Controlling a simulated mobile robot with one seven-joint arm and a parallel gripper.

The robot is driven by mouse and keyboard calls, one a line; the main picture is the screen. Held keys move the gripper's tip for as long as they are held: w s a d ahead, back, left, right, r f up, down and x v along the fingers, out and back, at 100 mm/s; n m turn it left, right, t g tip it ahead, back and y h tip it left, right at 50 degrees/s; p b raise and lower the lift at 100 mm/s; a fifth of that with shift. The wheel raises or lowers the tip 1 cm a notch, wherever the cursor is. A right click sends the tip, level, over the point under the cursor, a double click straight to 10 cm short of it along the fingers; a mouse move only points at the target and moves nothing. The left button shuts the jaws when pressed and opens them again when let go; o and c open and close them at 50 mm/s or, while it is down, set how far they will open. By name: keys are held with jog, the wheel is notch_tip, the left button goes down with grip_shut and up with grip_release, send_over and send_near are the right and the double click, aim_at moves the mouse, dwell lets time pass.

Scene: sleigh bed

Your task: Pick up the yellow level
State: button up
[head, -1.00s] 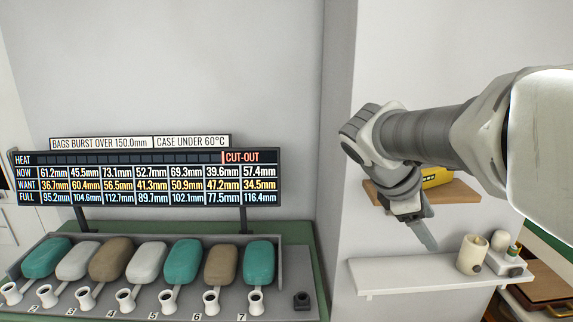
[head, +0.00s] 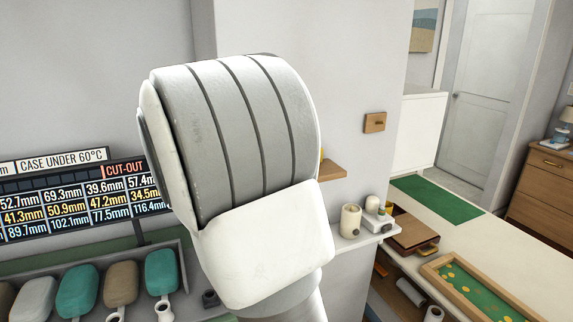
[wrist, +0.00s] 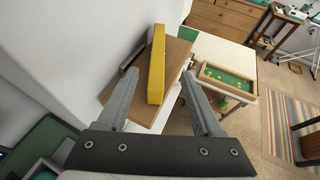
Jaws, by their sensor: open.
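The yellow level (wrist: 157,60) stands on edge on a small wooden shelf (wrist: 179,50) by the wall in the wrist view. My gripper (wrist: 159,74) is open, with one finger on each side of the level in that picture. Nothing shows it gripped; I cannot tell how far down the fingers reach beside it. In the head view my arm hides my gripper and nearly all of the level. Only a thin yellow sliver (head: 321,154) shows above the wooden shelf (head: 332,171).
A white shelf (head: 352,243) below holds a cream cylinder (head: 350,220) and small items. The wall is close to the left of the level in the wrist view. A bag rack (head: 183,250) and a display board (head: 60,205) stand at left. A long white table (head: 480,245) lies right.

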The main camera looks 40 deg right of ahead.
jog(key=p+x, duration=0.1)
jog(key=x, duration=1)
jog(key=shift+w+f, duration=0.1)
jog(key=shift+w, duration=0.05)
grip_shut()
